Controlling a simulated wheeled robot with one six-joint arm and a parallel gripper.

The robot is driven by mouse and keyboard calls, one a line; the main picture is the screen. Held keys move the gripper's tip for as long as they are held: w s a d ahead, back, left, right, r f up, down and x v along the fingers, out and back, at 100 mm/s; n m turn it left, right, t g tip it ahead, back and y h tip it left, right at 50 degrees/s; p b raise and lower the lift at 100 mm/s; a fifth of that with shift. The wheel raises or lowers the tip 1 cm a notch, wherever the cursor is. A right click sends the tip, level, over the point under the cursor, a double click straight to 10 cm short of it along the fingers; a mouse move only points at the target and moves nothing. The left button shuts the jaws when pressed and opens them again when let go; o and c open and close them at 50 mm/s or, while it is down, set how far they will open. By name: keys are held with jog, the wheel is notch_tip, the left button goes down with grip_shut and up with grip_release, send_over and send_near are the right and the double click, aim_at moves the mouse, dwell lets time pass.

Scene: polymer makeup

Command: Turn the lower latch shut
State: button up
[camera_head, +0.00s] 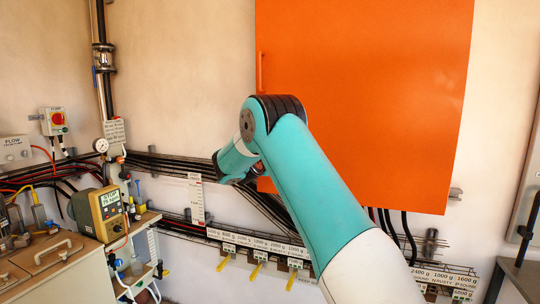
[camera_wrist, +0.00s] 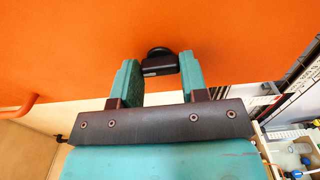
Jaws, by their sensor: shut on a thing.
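The orange cabinet door (camera_head: 370,90) fills the upper middle of the head view and the top of the wrist view (camera_wrist: 230,30). The lower latch (camera_wrist: 159,61) is a small black piece with a rounded top against the orange door, near its edge. My gripper (camera_wrist: 159,68) is shut on this latch, with one teal finger on each side of it. In the head view my arm hides the latch and most of the gripper, at the door's lower left corner.
A vertical orange handle (camera_head: 261,72) is on the door's left side; it also shows in the wrist view (camera_wrist: 20,107). Black cables (camera_head: 170,163) run along the wall below the door. A yellow meter (camera_head: 107,212) and a bench stand at left. Labelled yellow-handled valves (camera_head: 258,270) are below.

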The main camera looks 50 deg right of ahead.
jog(key=o, duration=0.9)
jog(key=b+v, duration=0.7)
jog(key=v, duration=1)
jog(key=shift+s+a, duration=0.15)
jog(key=shift+a, duration=0.05)
jog(key=s+a+f+y, duration=0.3)
jog(key=a+f+y, duration=0.3)
jog(key=a, duration=0.3)
jog(key=s+a+f+y, duration=0.3)
jog(key=a+f+y, duration=0.2)
jog(key=a+y, duration=0.25)
jog(key=s+a+g+y, duration=0.2)
jog(key=s+a, duration=0.4)
jog(key=s, duration=0.2)
jog(key=s+a+f+n+g+y, duration=0.1)
jog(key=s+a+g+y, duration=0.1)
jog(key=s+a, duration=0.4)
jog(key=s+a+f+n+g+y, duration=0.1)
jog(key=s+a+g+y, duration=0.1)
jog(key=s+a, duration=0.4)
jog(key=shift+s+a+g+y, duration=0.2)
jog(key=shift+s+y, duration=0.15)
jog(key=shift+s, duration=0.55)
jog(key=shift+s+a+g+y, duration=0.2)
jog(key=shift+s+y, duration=0.1)
jog(key=shift+s, duration=0.6)
